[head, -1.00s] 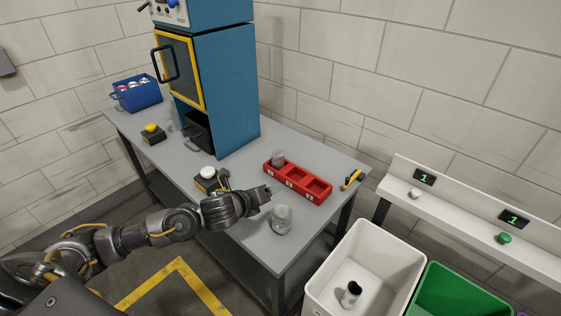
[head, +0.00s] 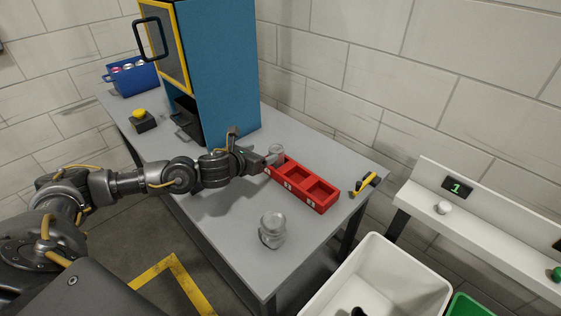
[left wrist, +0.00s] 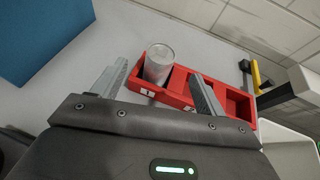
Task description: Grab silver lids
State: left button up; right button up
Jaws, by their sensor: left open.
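A silvery can or lid container (head: 276,152) stands in the left compartment of the red three-part tray (head: 318,205). It also shows in the left wrist view (left wrist: 159,62), upright, with a pale round top. My left gripper (head: 270,161) is open at that end of the tray. In the left wrist view its two fingers (left wrist: 158,88) point toward the can from either side, with nothing visibly clamped. The other two compartments look empty. A clear, silvery jar (head: 272,231) stands on the grey table nearer the front edge; I cannot tell what it holds. My right gripper is out of view.
The blue machine (head: 218,75) stands behind my left arm. A yellow-and-black tool (head: 364,184) lies right of the tray. A blue crate of cans (head: 132,78) and a yellow button (head: 141,118) are at the far left. A white bin (head: 385,280) stands beyond the table's right edge.

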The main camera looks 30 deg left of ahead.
aim_at(276, 148)
pick_arm(q)
jog(key=p+x, duration=0.1)
jog(key=x, duration=0.5)
jog(key=shift+w+d+f, duration=0.15)
jog(key=shift+d, duration=0.05)
jog(key=shift+w+p, duration=0.2)
jog(key=shift+p, duration=0.4)
jog(key=p+x, duration=0.1)
jog(key=x, duration=0.2)
jog(key=shift+w+f+p, duration=0.15)
jog(key=shift+w+p, duration=0.05)
jog(key=shift+p, duration=0.1)
jog(key=shift+w+f, duration=0.25)
jog(key=shift+w, duration=0.25)
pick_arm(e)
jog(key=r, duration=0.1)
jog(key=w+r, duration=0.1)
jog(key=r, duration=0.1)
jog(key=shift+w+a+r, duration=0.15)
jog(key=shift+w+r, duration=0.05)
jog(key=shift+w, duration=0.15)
pick_arm(q)
jog(key=shift+c, duration=0.3)
jog(key=c, duration=1)
